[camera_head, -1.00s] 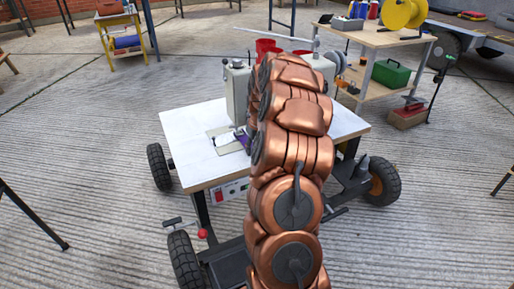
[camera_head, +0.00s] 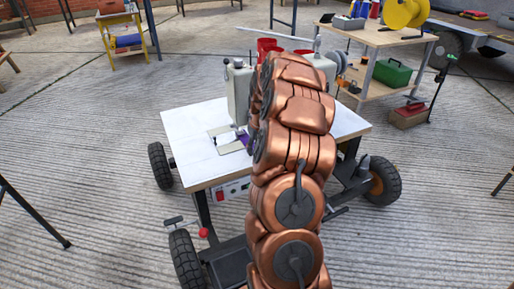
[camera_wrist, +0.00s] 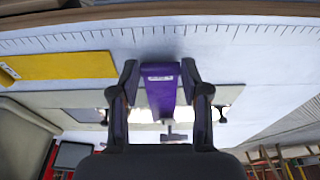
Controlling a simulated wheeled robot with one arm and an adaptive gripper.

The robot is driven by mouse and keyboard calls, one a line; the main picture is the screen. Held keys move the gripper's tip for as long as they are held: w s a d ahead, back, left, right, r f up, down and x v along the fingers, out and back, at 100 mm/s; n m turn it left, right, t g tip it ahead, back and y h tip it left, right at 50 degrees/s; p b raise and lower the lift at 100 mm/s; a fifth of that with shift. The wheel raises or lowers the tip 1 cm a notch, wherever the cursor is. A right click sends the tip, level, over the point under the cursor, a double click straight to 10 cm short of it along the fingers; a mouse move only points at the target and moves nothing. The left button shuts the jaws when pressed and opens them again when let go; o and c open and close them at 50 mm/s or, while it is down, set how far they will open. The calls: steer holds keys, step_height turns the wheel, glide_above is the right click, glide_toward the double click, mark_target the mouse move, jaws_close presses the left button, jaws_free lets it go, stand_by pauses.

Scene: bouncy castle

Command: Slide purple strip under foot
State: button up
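Whether the strip touches or lies under that part I cannot tell. In the head view, a bit of the purple strip (camera_head: 244,139) shows on the white sewing table (camera_head: 190,133), beside the sewing machine (camera_head: 238,92). My copper arm hides the gripper and much of the machine there.
A yellow piece (camera_wrist: 66,66) lies flat on the tabletop, near a ruler scale along the edge. Behind the wheeled table stand a wooden shelf table (camera_head: 378,37) with a yellow spool (camera_head: 403,13) and a green box (camera_head: 391,73). Concrete floor at left is open.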

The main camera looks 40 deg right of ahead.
steer(key=o, duration=0.5)
steer(key=shift+c, duration=0.2)
steer(key=shift+r, duration=0.1)
step_height(320, 180, up, 12)
steer(key=s, duration=0.2)
steer(key=shift+s+a+f, duration=0.15)
steer(key=shift+a+f, duration=0.1)
steer(key=shift+a, duration=0.15)
